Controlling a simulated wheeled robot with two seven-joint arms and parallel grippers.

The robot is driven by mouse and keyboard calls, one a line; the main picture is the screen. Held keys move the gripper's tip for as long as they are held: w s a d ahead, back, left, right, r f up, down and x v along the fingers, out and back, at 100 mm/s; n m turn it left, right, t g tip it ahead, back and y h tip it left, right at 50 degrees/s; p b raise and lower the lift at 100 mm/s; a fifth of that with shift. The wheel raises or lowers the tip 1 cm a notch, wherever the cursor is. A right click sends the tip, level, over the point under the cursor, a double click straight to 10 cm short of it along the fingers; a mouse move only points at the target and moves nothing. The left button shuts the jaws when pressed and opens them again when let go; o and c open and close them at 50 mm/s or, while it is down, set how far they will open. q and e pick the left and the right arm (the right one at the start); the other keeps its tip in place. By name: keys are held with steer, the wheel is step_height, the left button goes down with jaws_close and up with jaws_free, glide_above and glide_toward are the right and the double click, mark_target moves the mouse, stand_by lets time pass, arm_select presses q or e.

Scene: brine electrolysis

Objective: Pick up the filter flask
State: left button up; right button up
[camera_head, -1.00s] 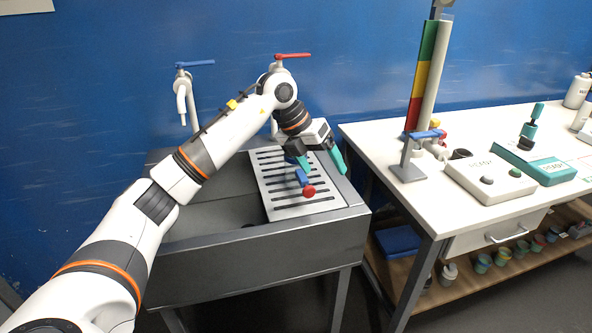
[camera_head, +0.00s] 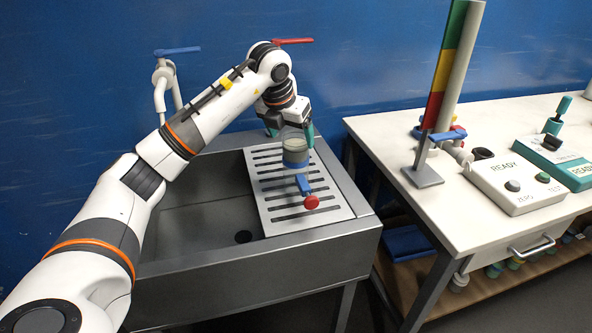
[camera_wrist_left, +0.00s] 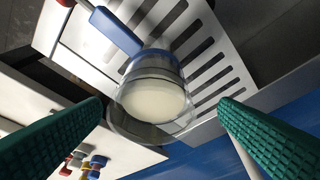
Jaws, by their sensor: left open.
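The filter flask (camera_head: 295,152) is a clear vessel with a pale inside and a blue band. It stands on the slotted drain board of the sink. A blue lever with a red knob (camera_head: 311,202) sticks out in front of it. My left gripper (camera_head: 292,134) is open, with its green fingers at the flask's upper part. In the left wrist view the flask (camera_wrist_left: 152,98) lies between the two spread green fingers, with a gap on each side. No contact shows. My right gripper is not in view.
The grey sink (camera_head: 200,262) has its basin left of the drain board (camera_head: 262,190). Two taps stand behind, one with a blue handle (camera_head: 177,51), one with a red handle (camera_head: 293,41). A white bench (camera_head: 440,215) at right holds a coloured column (camera_head: 449,65) and instrument boxes.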

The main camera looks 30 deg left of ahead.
mark_target(299, 171)
arm_select(q)
steer(key=shift+w+f, duration=0.15)
steer(key=shift+f, duration=0.15)
steer(key=x, duration=0.4)
steer(key=shift+d+f+p, duration=0.15)
steer(key=shift+d+p, duration=0.15)
steer(key=shift+p, duration=0.1)
steer(key=shift+w+f, duration=0.15)
steer(key=shift+f, duration=0.15)
steer(key=shift+r, duration=0.1)
jaws_close()
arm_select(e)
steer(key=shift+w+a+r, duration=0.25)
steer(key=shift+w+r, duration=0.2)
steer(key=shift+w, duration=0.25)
